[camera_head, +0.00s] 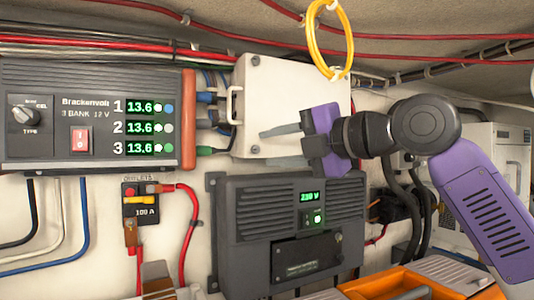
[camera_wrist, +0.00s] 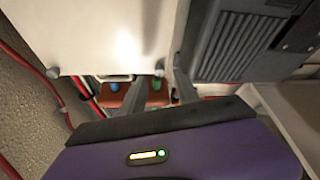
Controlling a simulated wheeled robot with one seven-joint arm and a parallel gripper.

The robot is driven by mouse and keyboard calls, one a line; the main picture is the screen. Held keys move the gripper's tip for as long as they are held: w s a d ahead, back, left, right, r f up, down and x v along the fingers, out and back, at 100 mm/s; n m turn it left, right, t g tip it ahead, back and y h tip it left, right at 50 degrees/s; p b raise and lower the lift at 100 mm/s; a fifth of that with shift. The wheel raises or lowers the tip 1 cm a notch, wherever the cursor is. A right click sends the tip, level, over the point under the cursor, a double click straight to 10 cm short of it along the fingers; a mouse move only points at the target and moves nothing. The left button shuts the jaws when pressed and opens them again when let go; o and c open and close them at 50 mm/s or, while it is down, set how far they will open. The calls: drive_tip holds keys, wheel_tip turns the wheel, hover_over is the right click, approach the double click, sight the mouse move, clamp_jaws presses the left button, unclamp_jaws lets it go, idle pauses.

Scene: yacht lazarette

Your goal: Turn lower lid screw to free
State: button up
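The white box lid (camera_head: 300,95) is on the wall in the upper middle of the head view, with a small handle on its left edge. Its upper screw (camera_head: 255,63) and lower screw (camera_head: 257,148) sit along the left side. My gripper (camera_head: 265,148) comes in from the right, and its two grey fingers are apart, with the lower screw just beyond and between their tips. In the wrist view the lid (camera_wrist: 100,30) fills the upper left, and the lower screw (camera_wrist: 160,70) shows between the fingers (camera_wrist: 158,88). I see no contact with the screw.
A charger unit (camera_head: 90,115) with cables is to the left. The dark inverter (camera_head: 290,225) is close below my gripper. A yellow cable loop (camera_head: 330,40) hangs before the lid's upper right. An orange tray (camera_head: 390,285) is at the bottom.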

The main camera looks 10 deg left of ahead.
drive_tip(key=b+v, duration=0.1)
drive_tip(key=v, duration=0.4)
idle(0.4)
